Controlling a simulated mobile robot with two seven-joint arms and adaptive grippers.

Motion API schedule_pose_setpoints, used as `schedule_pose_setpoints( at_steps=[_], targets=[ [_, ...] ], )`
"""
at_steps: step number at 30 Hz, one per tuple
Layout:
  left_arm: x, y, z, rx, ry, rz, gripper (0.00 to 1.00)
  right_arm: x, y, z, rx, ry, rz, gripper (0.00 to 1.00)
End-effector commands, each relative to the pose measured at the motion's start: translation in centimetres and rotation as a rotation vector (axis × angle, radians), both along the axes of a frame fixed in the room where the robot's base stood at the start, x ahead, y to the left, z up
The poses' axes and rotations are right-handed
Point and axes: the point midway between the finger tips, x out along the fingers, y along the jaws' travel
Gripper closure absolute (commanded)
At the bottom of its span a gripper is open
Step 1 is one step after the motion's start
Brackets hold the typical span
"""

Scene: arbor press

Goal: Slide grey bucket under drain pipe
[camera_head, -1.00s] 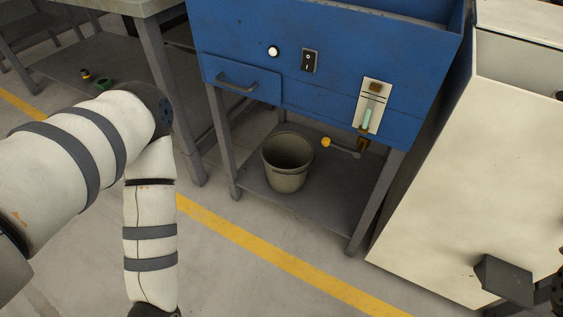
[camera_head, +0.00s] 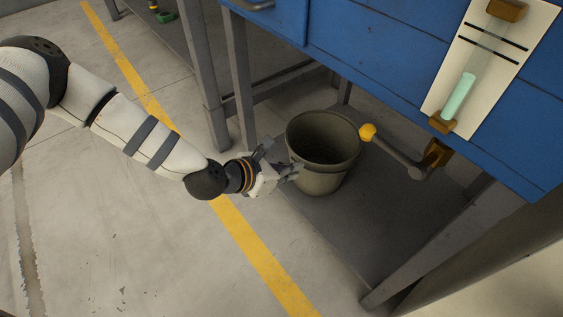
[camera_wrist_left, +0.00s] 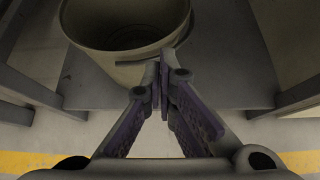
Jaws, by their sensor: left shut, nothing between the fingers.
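The grey bucket (camera_head: 322,181) stands upright on the shelf under the blue machine, and its open mouth looks empty. It also shows in the left wrist view (camera_wrist_left: 125,63), just beyond my fingers. A brass drain fitting (camera_head: 437,154) hangs below the machine, to the right of the bucket. A grey lever with a yellow knob (camera_head: 368,132) extends left from it, and the knob is near the bucket's right rim. My left gripper (camera_head: 285,158) is shut and empty at the bucket's left side. It also shows in the wrist view (camera_wrist_left: 163,72); contact with the bucket cannot be told. My right gripper is not visible.
The dark lower shelf (camera_head: 375,235) has clear room right of the bucket. Grey table legs (camera_head: 241,85) stand at the left and front right (camera_head: 440,245). A sight gauge (camera_head: 490,65) is on the blue front. A yellow line (camera_head: 255,250) crosses the floor.

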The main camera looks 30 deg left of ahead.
Motion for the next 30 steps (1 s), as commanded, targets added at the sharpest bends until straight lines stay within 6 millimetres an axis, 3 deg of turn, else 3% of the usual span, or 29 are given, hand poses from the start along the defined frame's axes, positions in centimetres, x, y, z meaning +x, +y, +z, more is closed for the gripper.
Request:
schedule_pose_setpoints(
  at_steps=[9, 14, 25, 30],
  targets=[
    [5.7, -2.2, -0.2, 0.002, 0.0, -0.003, 1.0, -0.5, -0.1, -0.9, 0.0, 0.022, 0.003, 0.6],
    [5.7, -2.1, -1.8, 0.0, 0.006, 0.0, 1.0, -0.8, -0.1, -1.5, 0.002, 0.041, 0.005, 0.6],
    [5.5, -2.1, -1.9, 0.001, 0.007, -0.002, 1.0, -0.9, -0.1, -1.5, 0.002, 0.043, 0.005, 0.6],
    [3.8, -1.4, -1.9, 0.0, 0.011, 0.002, 1.0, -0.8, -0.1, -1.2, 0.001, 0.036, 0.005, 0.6]
  ],
)
